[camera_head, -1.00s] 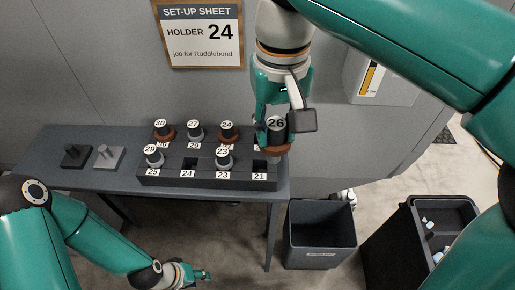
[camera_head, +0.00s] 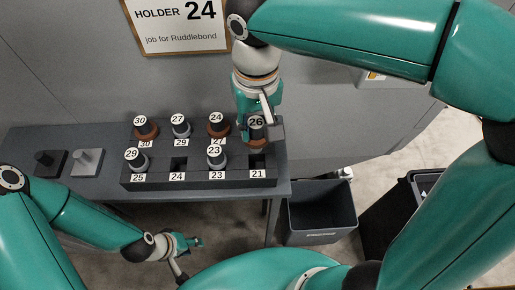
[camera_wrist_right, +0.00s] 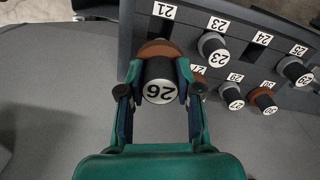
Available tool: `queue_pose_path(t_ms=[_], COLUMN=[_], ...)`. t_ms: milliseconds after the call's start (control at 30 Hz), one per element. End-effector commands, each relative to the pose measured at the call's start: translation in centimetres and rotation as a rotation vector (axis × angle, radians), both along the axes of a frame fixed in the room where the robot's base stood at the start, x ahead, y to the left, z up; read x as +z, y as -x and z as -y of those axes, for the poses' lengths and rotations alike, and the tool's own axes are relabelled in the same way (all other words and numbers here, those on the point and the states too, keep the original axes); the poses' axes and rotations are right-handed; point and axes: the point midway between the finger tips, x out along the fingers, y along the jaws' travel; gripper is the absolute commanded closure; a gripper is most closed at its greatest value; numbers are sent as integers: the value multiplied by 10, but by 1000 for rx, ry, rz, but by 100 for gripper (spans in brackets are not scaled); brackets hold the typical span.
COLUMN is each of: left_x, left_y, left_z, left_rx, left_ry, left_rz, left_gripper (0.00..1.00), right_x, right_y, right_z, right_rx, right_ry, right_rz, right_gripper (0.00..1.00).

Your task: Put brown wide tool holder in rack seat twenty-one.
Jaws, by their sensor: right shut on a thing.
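My right gripper (camera_head: 258,108) is shut on the brown wide tool holder (camera_head: 256,122), which has a dark top marked 26 and a brown flange. It is held upright at the right end of the rack (camera_head: 205,183); I cannot tell its exact height over it. Seat twenty-one (camera_head: 257,161) is the dark opening at the front right and looks empty. In the right wrist view the holder (camera_wrist_right: 159,84) sits between both fingers, close to label 21 (camera_wrist_right: 164,10). My left gripper (camera_head: 188,243) is low in front of the table, holding nothing visible; its jaw opening is unclear.
Brown holders 30 (camera_head: 145,127) and 24 (camera_head: 217,124) and grey holder 27 (camera_head: 181,126) stand in the back row. Grey holders 29 (camera_head: 135,160) and 23 (camera_head: 215,157) stand in front. Seat 24 (camera_head: 180,163) looks empty. A bin (camera_head: 321,213) stands right of the table.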

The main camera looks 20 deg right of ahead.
Motion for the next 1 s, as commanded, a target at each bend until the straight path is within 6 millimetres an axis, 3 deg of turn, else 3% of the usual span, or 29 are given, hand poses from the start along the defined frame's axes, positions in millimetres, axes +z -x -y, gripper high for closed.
queue_pose_path(t_ms=[133,367,600,900,933,1000], left_x=[-1,-2,-2,-2,-2,-2], left_y=[0,0,0,0,0,0], left_z=[0,0,0,0,0,0], left_rx=[0,0,0,0,0,0], left_ry=[0,0,0,0,0,0], left_rz=[0,1,1,1,1,1], left_gripper=[60,60,60,60,60,60], right_x=[-30,-48,-79,-87,-87,-87], right_y=[1,0,0,-1,0,0], right_z=[0,0,0,0,0,0], right_rx=[-1,-1,-2,-1,0,0], right_ry=[1,0,1,-2,-1,-1], right_rz=[-3,0,-3,3,2,2], right_gripper=[100,100,100,100,63,51])
